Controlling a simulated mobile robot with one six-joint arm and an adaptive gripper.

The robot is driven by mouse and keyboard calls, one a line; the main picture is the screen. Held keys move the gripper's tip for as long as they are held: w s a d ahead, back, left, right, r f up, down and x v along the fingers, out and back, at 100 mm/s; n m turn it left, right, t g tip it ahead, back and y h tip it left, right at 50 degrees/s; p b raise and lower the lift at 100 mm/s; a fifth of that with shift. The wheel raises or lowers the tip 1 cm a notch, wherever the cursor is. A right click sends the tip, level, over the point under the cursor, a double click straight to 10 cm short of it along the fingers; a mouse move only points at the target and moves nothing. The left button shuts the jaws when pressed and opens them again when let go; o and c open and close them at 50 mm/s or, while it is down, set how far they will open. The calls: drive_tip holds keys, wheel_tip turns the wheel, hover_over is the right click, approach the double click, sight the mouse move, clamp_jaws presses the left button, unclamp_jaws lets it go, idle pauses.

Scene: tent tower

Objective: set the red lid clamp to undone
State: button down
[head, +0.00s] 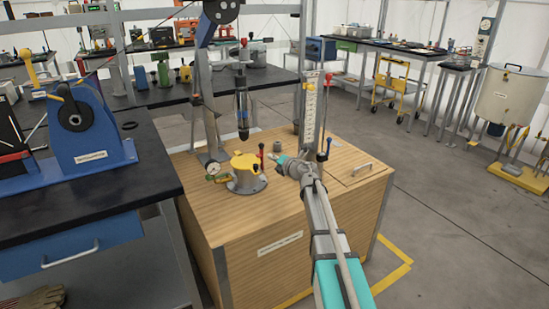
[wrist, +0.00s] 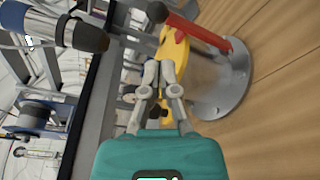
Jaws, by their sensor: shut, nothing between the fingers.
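The red lid clamp (head: 261,150) is a small upright handle at the right side of the yellow lid (head: 243,161) in the head view. In the wrist view the red clamp (wrist: 203,32) is a long red bar with a dark end, beside the yellow lid (wrist: 181,50). The lid sits on a grey round base (wrist: 228,88) fixed to the wooden top. My gripper (head: 279,161) is just right of the clamp in the head view. In the wrist view its fingertips (wrist: 159,70) are together and empty, in front of the lid; I cannot tell whether they touch it.
A dark-tipped cylinder (head: 242,115) hangs above the lid; it also shows in the wrist view (wrist: 80,33). A dial gauge (head: 213,169) sits left of the lid. A white scale post (head: 310,110) and a blue-knobbed rod (head: 326,150) stand behind my arm. The wooden top's front is clear.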

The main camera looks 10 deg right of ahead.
sight(262, 148)
drive_tip(key=shift+b+x, duration=0.35)
drive_tip(key=shift+x, duration=3.9)
drive_tip(key=shift+w+d, duration=0.25)
drive_tip(key=shift+d, duration=0.45)
drive_tip(key=shift+s, duration=0.2)
